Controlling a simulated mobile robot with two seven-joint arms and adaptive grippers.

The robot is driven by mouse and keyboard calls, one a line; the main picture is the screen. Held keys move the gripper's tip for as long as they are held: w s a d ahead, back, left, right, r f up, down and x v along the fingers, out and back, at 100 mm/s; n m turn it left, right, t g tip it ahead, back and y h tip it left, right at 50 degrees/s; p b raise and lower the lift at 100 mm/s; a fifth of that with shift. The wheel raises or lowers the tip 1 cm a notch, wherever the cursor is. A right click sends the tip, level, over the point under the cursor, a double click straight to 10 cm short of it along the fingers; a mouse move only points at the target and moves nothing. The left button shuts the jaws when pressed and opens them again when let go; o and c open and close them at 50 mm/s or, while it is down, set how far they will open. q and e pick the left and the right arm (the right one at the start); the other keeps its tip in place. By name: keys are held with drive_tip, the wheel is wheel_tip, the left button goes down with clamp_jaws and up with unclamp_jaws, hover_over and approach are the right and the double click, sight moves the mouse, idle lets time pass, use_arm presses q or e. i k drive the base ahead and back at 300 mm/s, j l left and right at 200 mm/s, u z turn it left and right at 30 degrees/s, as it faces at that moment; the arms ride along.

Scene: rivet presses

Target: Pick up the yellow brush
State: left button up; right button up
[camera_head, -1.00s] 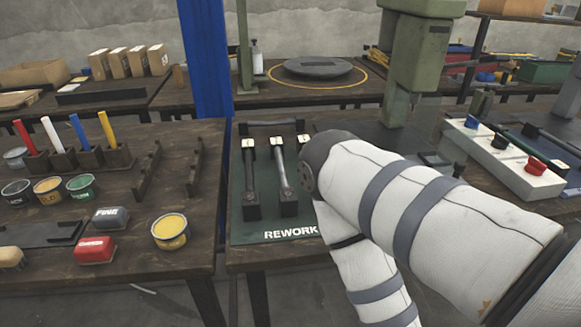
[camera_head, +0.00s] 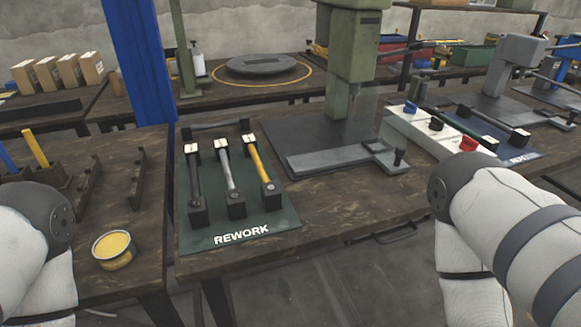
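A yellow upright handle (camera_head: 36,148), which looks like the yellow brush, stands in a dark holder (camera_head: 48,174) on the left bench. Its lower end is hidden in the holder. A blue handle (camera_head: 7,158) stands beside it to the left, cut by the picture edge. Only links of my two arms show, one at the lower left and one at the lower right. Both my grippers are out of view, so I cannot see what they hold.
A yellow tin (camera_head: 114,250) stands on the left bench near dark racks (camera_head: 138,180). The green REWORK mat (camera_head: 275,222) carries three tools, one yellow-handled (camera_head: 258,164). A green press (camera_head: 350,50) and a white button box (camera_head: 420,135) stand to the right.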

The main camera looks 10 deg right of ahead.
sight(30, 138)
drive_tip(key=u, duration=1.2)
